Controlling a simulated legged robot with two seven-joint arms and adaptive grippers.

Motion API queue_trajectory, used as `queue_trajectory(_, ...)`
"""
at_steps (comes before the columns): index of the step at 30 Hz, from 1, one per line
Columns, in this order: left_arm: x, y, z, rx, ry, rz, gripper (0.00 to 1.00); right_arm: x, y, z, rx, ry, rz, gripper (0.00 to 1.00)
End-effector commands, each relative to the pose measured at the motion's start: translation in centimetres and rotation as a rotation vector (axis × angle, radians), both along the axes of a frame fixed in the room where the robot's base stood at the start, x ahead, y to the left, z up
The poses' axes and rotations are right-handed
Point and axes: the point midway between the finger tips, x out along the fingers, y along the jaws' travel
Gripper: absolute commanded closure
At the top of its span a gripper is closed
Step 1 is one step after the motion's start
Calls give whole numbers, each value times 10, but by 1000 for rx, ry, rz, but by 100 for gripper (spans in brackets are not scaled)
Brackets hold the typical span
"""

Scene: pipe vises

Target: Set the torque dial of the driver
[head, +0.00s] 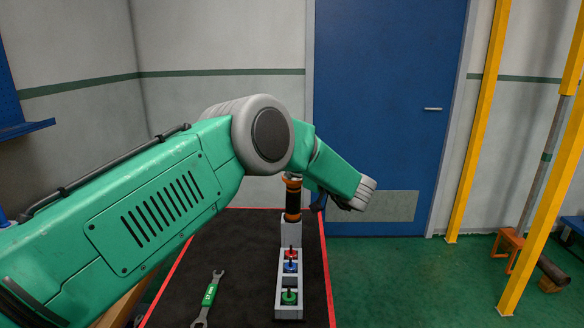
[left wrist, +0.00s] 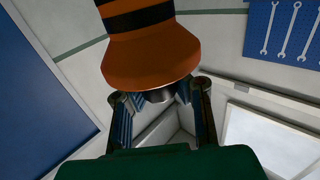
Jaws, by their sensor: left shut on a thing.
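The driver (head: 293,201), orange and black, stands upright at the back of a grey holder (head: 290,266) on the dark table. I cannot read any dial markings. My right gripper is not in view.
The holder carries red (head: 291,253), blue (head: 290,267) and green (head: 289,297) pieces in front of the driver. A green-handled wrench (head: 209,294) lies to its left on the red-edged table (head: 245,235). Yellow posts (head: 480,120) stand at the right, before the wall and blue door (head: 390,90).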

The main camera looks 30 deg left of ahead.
Motion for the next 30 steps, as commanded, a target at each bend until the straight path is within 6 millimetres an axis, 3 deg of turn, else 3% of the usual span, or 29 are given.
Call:
queue_trajectory(1, -1, -2, -7, -9, 11, -5, 100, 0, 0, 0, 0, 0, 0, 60)
queue_trajectory(3, -1, -2, -7, -8, 10, -5, 70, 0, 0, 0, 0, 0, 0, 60)
queue_trajectory(5, -1, -2, -6, -7, 9, -4, 55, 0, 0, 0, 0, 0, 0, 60)
queue_trajectory(17, -3, -7, -1, -2, 0, -3, 55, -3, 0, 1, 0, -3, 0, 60)
queue_trajectory(30, -20, -89, -3, -2, 4, -5, 55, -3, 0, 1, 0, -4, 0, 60)
